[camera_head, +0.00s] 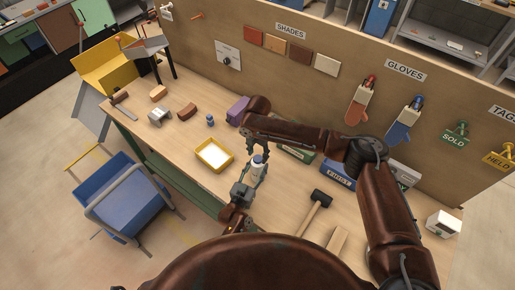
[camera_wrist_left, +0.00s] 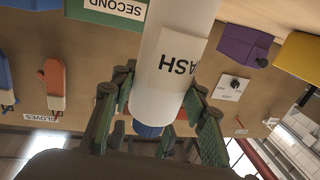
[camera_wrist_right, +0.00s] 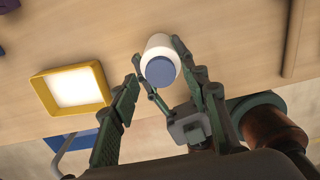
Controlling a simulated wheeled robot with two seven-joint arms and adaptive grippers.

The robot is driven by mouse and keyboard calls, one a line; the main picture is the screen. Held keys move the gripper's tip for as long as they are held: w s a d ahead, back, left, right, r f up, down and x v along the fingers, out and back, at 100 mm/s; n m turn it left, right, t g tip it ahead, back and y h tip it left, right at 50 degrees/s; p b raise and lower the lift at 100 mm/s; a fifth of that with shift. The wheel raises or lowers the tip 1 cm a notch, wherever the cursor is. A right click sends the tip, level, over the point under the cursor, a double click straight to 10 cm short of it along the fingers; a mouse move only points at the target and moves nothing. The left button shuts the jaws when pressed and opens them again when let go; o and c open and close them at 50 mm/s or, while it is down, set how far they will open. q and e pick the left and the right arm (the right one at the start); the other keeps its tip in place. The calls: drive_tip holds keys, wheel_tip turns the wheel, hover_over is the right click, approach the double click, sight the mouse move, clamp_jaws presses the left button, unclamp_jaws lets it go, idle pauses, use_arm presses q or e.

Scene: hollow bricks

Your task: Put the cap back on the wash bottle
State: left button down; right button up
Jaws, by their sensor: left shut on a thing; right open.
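The white wash bottle (camera_head: 257,172) stands upright over the bench front, with part of the word WASH readable in the left wrist view (camera_wrist_left: 172,60). My left gripper (camera_head: 243,190) is shut on it; its fingers also show around the bottle in the left wrist view (camera_wrist_left: 160,105). A blue cap (camera_wrist_right: 160,71) sits on the bottle's top end; how tightly it is seated I cannot tell. My right gripper (camera_head: 257,147) is open just above the cap. In the right wrist view its fingertips (camera_wrist_right: 157,55) lie either side of the bottle top, with nothing visibly gripped.
A yellow tray (camera_head: 200,160) with a white inside lies left of the bottle. A small blue item (camera_head: 210,120) stands behind it. A black-headed mallet (camera_head: 320,199) lies to the right. A purple block (camera_head: 237,110) and labelled boxes stand by the back board.

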drive_tip(key=shift+f, duration=0.85)
clamp_jaws()
drive_tip(key=m, duration=0.4)
drive_tip(key=shift+m, duration=0.3)
drive_tip(key=m, duration=1.3)
drive_tip(key=shift+o, duration=0.4)
unclamp_jaws()
